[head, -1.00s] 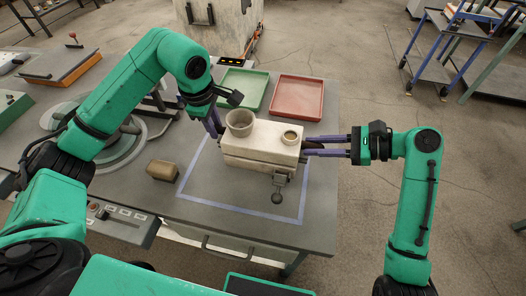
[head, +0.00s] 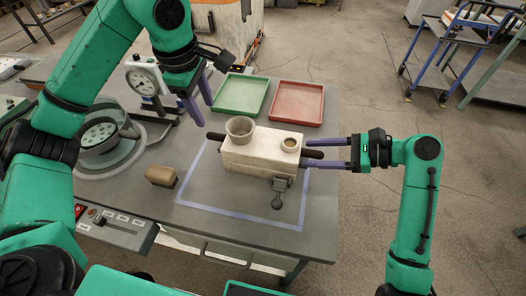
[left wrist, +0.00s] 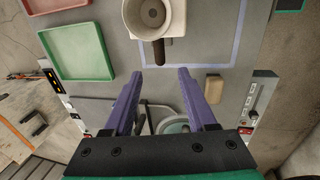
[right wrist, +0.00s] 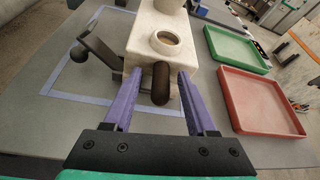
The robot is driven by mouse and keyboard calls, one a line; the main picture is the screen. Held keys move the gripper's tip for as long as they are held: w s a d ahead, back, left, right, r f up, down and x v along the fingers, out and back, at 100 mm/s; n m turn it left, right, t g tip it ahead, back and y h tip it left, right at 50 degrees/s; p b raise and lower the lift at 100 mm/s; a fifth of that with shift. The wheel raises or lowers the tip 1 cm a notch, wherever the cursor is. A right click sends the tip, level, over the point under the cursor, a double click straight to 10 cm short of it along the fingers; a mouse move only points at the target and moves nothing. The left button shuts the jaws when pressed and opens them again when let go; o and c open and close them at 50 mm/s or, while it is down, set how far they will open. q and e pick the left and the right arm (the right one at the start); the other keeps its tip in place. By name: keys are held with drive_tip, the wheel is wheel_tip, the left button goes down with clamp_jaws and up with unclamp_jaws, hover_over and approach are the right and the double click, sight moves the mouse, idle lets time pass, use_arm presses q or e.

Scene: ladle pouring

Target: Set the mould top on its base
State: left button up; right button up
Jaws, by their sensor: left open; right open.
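The pale mould stands upright on the table inside a blue outline. Its mould top (head: 262,140) carries a wide cup at the left and a small ring at the right. The top appears to rest on the mould base (head: 245,172); I cannot make out any fine gap. Dark handles stick out at its left end (head: 215,136) and right end (head: 312,154). My left gripper (head: 205,114) is open and empty, above and left of the left handle. It points at that handle (left wrist: 158,50) in the left wrist view. My right gripper (right wrist: 159,74) is open, its fingers either side of the right handle.
A clamp lever with a ball end (head: 277,200) hangs at the mould's front. A green tray (head: 240,95) and a red tray (head: 296,100) lie behind. A brown block (head: 161,175) is at the left. A dial gauge (head: 143,80) and round pot stand further left.

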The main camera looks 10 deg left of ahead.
use_arm(q)
drive_tip(key=shift+s+r, duration=0.15)
drive_tip(key=shift+r, duration=0.45)
use_arm(e)
drive_tip(key=w+v, duration=0.1)
drive_tip(key=v, duration=1.1)
drive_tip(key=shift+s, duration=0.45)
